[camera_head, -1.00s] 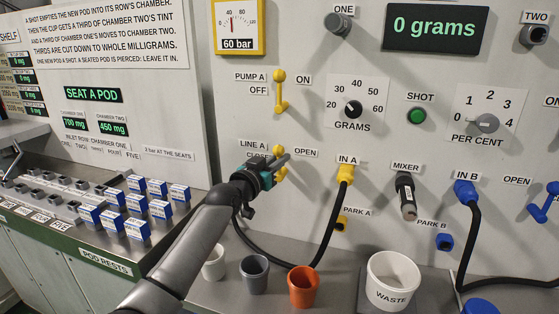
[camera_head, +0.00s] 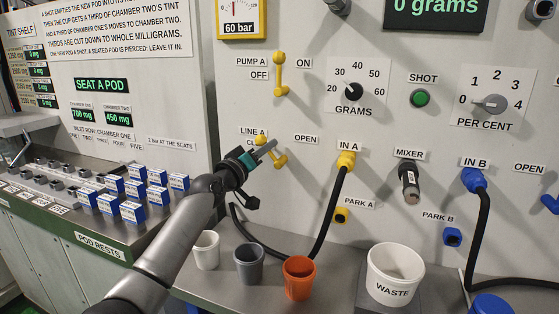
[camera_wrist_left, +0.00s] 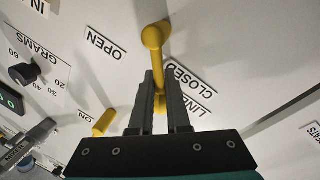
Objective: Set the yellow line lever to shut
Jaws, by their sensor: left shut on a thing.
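The yellow line lever (camera_head: 281,164) is on the wall panel under the LINE A label, left of the OPEN label. It leans, its upper end to the left and its lower end to the right. My left gripper (camera_head: 269,149) is at the lever and covers part of it and the CLOSED label. In the left wrist view the lever (camera_wrist_left: 153,42) runs between the two fingers of my left gripper (camera_wrist_left: 160,95), which are shut on it. Its round knob sticks out beyond the fingertips, between the OPEN and CLOSED labels. My right gripper is not in view.
The yellow pump A lever (camera_head: 280,75) is above. The yellow IN A plug (camera_head: 346,160) with its black hose is to the right. White, grey (camera_head: 249,264) and orange (camera_head: 299,278) cups and the waste bin (camera_head: 394,275) stand below. Blue-and-white pods (camera_head: 132,210) are at left.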

